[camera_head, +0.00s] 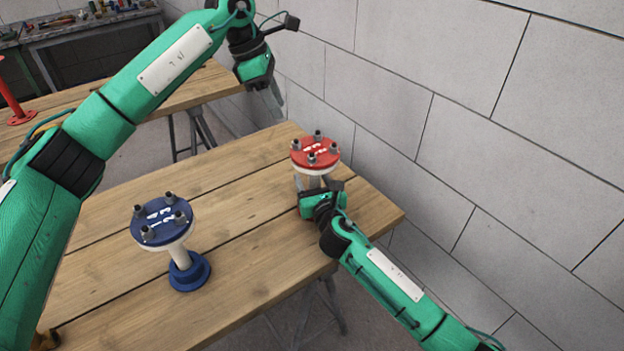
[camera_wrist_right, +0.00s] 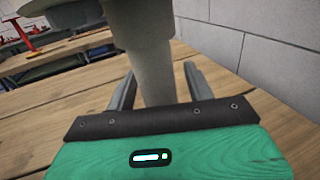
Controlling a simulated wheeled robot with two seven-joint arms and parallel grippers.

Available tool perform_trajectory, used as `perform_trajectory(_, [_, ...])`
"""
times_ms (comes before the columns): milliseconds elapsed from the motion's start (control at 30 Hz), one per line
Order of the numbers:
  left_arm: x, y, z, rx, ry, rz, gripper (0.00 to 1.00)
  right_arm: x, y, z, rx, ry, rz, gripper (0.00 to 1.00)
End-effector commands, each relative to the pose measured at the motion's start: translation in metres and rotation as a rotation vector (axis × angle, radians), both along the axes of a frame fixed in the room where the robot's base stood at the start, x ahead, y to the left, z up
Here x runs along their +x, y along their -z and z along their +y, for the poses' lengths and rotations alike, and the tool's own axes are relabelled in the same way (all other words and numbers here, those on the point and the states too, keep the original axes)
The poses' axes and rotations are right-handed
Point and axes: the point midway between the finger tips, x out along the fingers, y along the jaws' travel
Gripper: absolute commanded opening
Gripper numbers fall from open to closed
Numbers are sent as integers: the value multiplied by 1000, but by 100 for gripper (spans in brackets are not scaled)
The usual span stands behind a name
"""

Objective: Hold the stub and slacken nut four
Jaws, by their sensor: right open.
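The red-topped stub (camera_head: 315,150) stands upright near the table's far right edge, with several grey nuts on its round red flange. My right gripper (camera_head: 318,187) is low at its pale post. In the right wrist view the post (camera_wrist_right: 145,60) stands between the two open fingers, closer to the left one; neither finger clearly touches it. The blue stub (camera_head: 163,222) stands on the left of the table, with a blue flange, nuts and a blue base. My left gripper (camera_head: 276,98) is raised beyond the red stub, pointing down; its finger gap does not show.
The wooden table (camera_head: 230,240) is bare around both stubs. A grey block wall (camera_head: 460,110) runs close along the right. A second wooden table (camera_head: 190,92) stands behind, with a red stand (camera_head: 12,95) at left. A tool bench (camera_head: 95,25) is at the back.

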Motion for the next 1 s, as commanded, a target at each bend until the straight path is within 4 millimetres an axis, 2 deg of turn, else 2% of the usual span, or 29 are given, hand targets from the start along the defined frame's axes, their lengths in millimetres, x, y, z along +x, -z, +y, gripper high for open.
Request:
perform_trajectory(267, [0,0,0,0,0,0,36,2,0,0,0,0,0,53])
perform_trajectory(567, [0,0,0,0,0,0,36,1,0,0,0,0,0,0])
perform_trajectory(1000, [0,0,0,0,0,0,36,1,0,0,0,0,0,0])
